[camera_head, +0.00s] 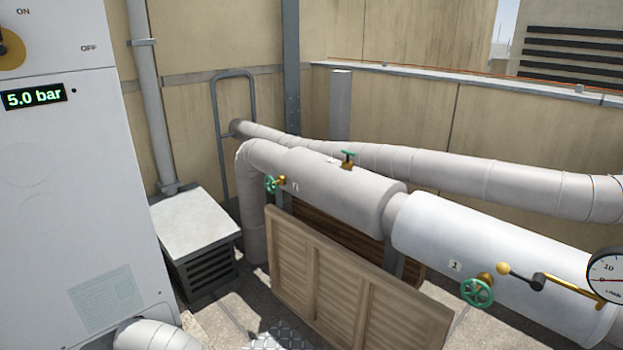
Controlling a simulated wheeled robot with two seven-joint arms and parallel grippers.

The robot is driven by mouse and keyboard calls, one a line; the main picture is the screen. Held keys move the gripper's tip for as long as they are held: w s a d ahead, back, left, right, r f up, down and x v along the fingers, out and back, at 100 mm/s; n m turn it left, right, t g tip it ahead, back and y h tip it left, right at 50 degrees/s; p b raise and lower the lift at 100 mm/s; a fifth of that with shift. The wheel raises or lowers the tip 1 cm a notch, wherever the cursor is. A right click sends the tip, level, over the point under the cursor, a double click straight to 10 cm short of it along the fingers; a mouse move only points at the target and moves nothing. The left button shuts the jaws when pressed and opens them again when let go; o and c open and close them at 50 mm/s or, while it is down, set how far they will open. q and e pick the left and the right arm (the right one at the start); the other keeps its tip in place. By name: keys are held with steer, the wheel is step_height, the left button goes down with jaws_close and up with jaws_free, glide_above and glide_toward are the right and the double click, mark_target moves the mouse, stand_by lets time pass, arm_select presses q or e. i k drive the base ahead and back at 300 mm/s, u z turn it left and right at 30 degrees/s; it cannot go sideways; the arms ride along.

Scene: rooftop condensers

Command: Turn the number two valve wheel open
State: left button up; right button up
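A green valve wheel (271,184) on a brass stem sits on the front side of the far pipe section. A small label (295,187) beside it is too small to read surely. A nearer green valve wheel (478,292) sits on the white pipe section, beside a label (455,265) reading 1. A third green handle (348,154) on a brass fitting stands on top of the far section. I cannot tell from the wheels whether they are open or closed. Neither of my grippers is in view.
Wooden slatted panels (345,285) stand in front of the pipe, below the far wheel. A yellow-knobbed lever (520,274) and a gauge (607,275) are at the right. A grey cabinet (75,180) reading 5.0 bar fills the left. A low vented box (195,235) stands beside it.

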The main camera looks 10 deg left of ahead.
mark_target(274, 182)
steer(key=u, duration=0.45)
steer(key=i, duration=0.95)
steer(key=u, duration=0.85)
